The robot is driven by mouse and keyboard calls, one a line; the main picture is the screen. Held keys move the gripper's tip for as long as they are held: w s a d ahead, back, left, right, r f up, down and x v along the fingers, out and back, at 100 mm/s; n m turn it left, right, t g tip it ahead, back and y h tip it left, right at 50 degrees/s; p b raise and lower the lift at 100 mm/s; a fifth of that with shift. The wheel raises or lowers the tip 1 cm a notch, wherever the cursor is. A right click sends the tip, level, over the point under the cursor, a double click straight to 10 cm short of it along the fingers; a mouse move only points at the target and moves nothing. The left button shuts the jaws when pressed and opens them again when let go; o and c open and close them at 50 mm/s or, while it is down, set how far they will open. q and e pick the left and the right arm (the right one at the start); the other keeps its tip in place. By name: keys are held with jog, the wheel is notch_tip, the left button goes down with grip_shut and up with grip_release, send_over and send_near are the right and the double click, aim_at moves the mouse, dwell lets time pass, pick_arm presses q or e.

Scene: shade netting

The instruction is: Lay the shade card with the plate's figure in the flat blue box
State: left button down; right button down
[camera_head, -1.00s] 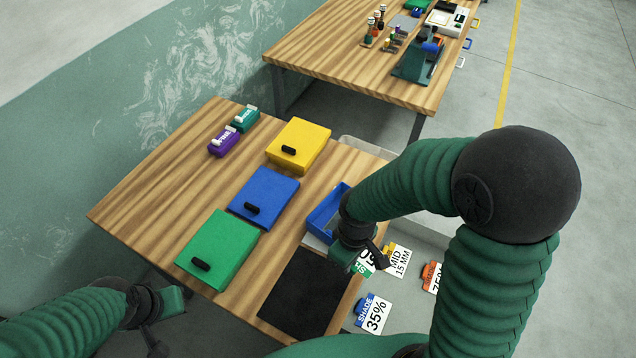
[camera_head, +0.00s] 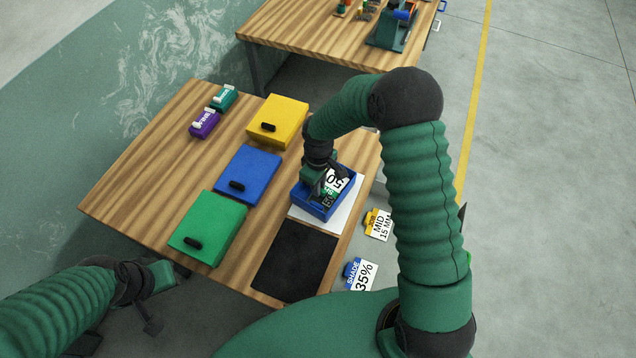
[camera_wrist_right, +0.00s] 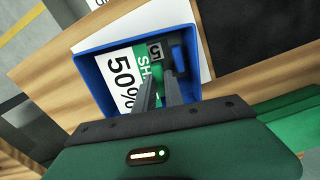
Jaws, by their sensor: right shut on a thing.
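The open flat blue box (camera_head: 329,211) stands near the right table edge; its wall also shows in the wrist view (camera_wrist_right: 92,85). My right gripper (camera_head: 325,188) reaches down into it, shut on the green-and-white shade card reading 50% (camera_head: 338,183). In the wrist view the card (camera_wrist_right: 121,82) is inside the box walls, between the finger ends (camera_wrist_right: 160,78); I cannot tell whether it touches the floor. A small grey plate (camera_wrist_right: 155,51) beside it bears a figure with a 5, partly hard to read. My left gripper (camera_head: 158,298) is off the table at lower left; its jaws are unclear.
Lidded yellow (camera_head: 283,117), blue (camera_head: 252,166) and green (camera_head: 213,222) boxes stand to the left. A black mat (camera_head: 296,262) lies in front. Cards reading MID 15 MM (camera_head: 380,226) and 35% (camera_head: 364,277) lie beyond the table's right edge.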

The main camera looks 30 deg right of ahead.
jog(key=shift+w+d+f, duration=0.15)
jog(key=shift+d+f, duration=0.1)
jog(key=shift+d, duration=0.15)
jog(key=shift+d+f, duration=0.1)
jog(key=shift+f, duration=0.15)
jog(key=shift+a+f+b, duration=0.25)
jog(key=shift+a+b, duration=0.15)
jog(key=shift+a, duration=0.05)
jog(key=c, duration=1.5)
grip_release()
jog(key=shift+c, duration=0.2)
jog(key=shift+o, duration=0.5)
jog(key=shift+d, duration=0.3)
